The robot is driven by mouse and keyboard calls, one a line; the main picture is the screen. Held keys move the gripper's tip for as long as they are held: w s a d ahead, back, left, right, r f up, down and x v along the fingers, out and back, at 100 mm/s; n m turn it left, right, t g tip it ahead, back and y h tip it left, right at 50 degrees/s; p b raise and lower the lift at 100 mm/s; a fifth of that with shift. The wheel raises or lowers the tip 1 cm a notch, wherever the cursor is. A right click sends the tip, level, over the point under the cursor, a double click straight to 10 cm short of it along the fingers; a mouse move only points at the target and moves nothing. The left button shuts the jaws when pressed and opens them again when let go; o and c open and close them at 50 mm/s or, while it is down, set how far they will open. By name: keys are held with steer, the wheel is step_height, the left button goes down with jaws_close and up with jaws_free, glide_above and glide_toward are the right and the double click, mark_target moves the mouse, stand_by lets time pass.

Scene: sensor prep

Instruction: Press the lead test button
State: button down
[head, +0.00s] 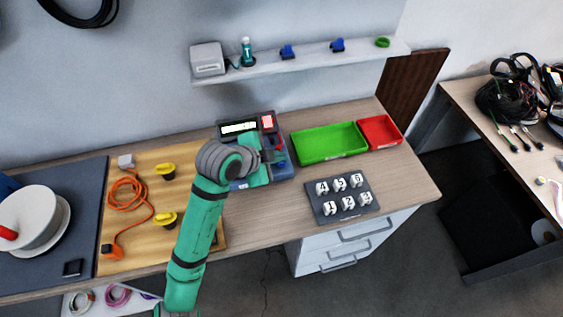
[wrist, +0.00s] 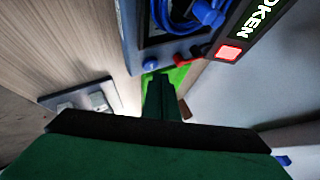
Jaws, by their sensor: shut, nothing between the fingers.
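The test device (head: 228,129) is a dark box with a lit display on the work table, partly hidden by my arm in the head view. In the wrist view its display (wrist: 262,18) shows the letters "OKEN", the rest cut off. A square red light (wrist: 228,53) glows beside it. Contact cannot be told.
A blue coiled cable (wrist: 205,14) lies in the device's recess. Green (head: 330,143) and red (head: 380,131) trays stand to its right, with a dark block of numbered white pieces (head: 341,200) in front. A wooden board (head: 140,200) with an orange cable lies left.

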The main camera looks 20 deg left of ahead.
mark_target(278, 165)
steer(key=shift+r, duration=0.1)
steer(key=shift+r, duration=2.5)
